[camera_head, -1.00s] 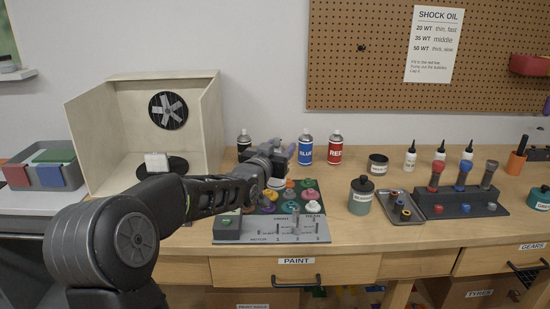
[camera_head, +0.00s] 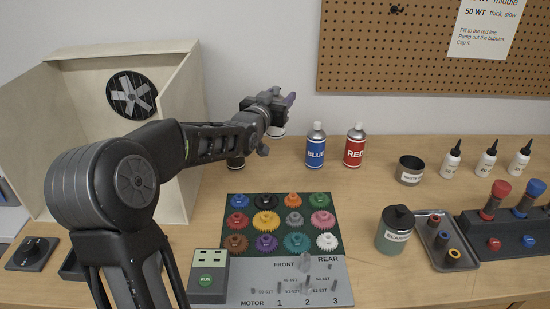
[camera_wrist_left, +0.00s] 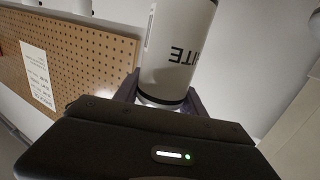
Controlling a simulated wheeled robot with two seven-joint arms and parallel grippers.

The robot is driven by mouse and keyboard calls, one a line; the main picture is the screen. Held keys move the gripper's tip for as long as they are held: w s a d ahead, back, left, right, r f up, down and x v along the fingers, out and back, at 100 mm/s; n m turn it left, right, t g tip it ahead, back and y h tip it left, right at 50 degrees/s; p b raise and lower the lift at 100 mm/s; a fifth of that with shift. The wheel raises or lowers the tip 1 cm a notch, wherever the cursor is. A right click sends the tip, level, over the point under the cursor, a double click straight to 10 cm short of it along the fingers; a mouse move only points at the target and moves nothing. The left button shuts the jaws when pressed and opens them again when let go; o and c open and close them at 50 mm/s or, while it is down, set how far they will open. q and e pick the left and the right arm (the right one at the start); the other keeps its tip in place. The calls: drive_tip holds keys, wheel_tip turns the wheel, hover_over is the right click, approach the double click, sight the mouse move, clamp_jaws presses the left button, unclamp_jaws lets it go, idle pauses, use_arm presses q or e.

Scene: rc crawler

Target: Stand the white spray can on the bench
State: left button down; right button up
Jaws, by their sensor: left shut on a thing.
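My left gripper (camera_head: 288,102) is shut on the white spray can and holds it up at the back of the bench (camera_head: 375,205), left of the blue can. In the head view only a small pale part of the white can (camera_head: 277,130) shows below the gripper; the rest is hidden. In the left wrist view the white can (camera_wrist_left: 178,45) sits between the two fingers (camera_wrist_left: 162,92), its letters "ITE" upside down. My right gripper is not in view.
A blue can (camera_head: 316,147) and a red can (camera_head: 354,147) stand to the right. A dark can (camera_head: 236,162) is partly hidden behind my arm. The spray booth (camera_head: 180,110) is at left. A green gear board (camera_head: 334,202) lies in front.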

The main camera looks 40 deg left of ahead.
sight(279, 130)
use_arm(q)
drive_tip(key=shift+s+d+r, duration=0.15)
drive_tip(key=shift+s+r, duration=0.05)
drive_tip(key=shift+w+f, duration=0.1)
drive_tip(key=shift+f, duration=0.4)
drive_tip(key=shift+f+p, duration=0.3)
drive_tip(key=shift+f, duration=2.4)
wheel_tip(279, 130, down, 4)
drive_tip(key=shift+r, duration=0.1)
drive_tip(key=shift+f, duration=0.2)
drive_tip(key=c, duration=0.7)
unclamp_jaws()
